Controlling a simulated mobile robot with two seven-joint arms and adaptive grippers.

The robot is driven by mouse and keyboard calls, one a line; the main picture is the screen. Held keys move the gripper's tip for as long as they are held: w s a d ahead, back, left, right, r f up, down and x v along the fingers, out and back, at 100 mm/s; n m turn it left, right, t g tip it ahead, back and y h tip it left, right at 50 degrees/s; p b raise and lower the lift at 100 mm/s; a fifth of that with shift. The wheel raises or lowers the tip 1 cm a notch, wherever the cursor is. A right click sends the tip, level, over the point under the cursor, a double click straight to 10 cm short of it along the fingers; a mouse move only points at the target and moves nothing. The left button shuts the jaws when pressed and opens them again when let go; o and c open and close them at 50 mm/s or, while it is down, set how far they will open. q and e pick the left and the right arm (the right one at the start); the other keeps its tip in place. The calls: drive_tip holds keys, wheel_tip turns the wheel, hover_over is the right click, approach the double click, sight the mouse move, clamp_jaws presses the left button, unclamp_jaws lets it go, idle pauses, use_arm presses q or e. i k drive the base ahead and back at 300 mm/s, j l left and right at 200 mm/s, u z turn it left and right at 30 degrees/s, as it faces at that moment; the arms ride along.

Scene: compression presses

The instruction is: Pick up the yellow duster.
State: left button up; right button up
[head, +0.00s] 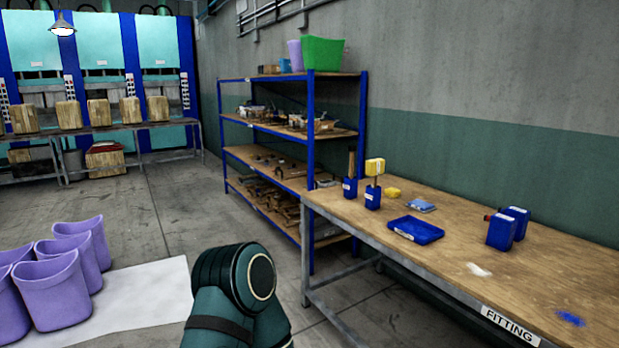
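A small yellow piece that looks like a folded cloth, likely the yellow duster (393,192), lies on the wooden bench top (455,230) near its far left end. It is just right of a blue holder (373,197), from which a handled tool with a blocky yellow head (375,167) stands upright. Neither of my grippers is in view. Only a dark green link of my own arm shows at the bottom middle, well short of the bench.
Near the duster are a flat blue cloth (421,206), a blue tray (416,230), another blue holder (350,190) and blue containers (501,231). Blue-framed shelving (311,150) stands behind the bench's left end. Several purple tubs (55,291) stand on a white sheet (150,295) at left.

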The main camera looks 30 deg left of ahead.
sight(375, 168)
drive_tip(key=u, duration=0.45)
drive_tip(key=z, duration=0.4)
drive_tip(key=i+j+z, duration=0.7)
drive_tip(key=i+j, duration=0.15)
drive_tip(key=j, duration=0.15)
drive_tip(key=i+j+z, duration=0.15)
drive_tip(key=j, duration=0.2)
drive_tip(key=i+j, duration=0.1)
drive_tip(key=j, duration=0.2)
drive_tip(key=z, duration=0.05)
